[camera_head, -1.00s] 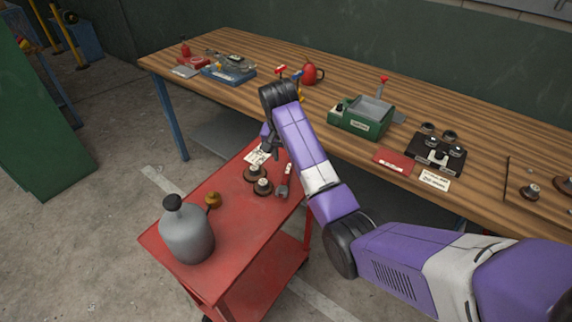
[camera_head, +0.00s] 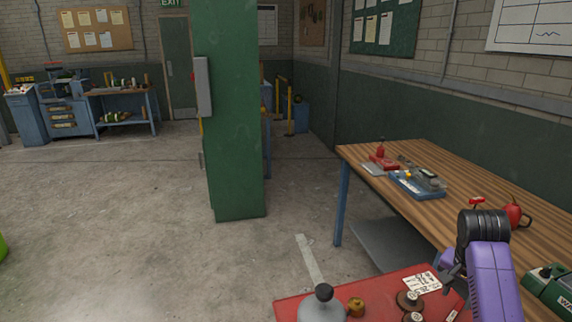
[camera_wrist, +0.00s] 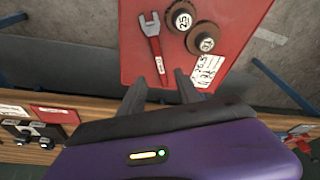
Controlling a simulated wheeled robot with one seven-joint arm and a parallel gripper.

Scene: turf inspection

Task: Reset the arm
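My arm (camera_head: 490,275) is purple with a black joint and reaches over the red cart (camera_head: 290,308) at the lower right of the head view. My gripper (camera_wrist: 161,82) shows in the wrist view with its two dark fingers apart and nothing held between them. The red cart top (camera_wrist: 135,62) lies below and beyond the fingertips. On it are a red-handled wrench (camera_wrist: 155,50), two round brown pieces with number labels (camera_wrist: 181,20) (camera_wrist: 205,40), and a paper note (camera_wrist: 208,68). The gripper looks clear of these things.
A grey jug (camera_head: 322,306) and a small brass piece (camera_head: 356,306) stand on the cart. The wooden workbench (camera_head: 440,165) with tools and a red can (camera_head: 513,214) runs along the right. Open floor (camera_head: 120,220) lies left.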

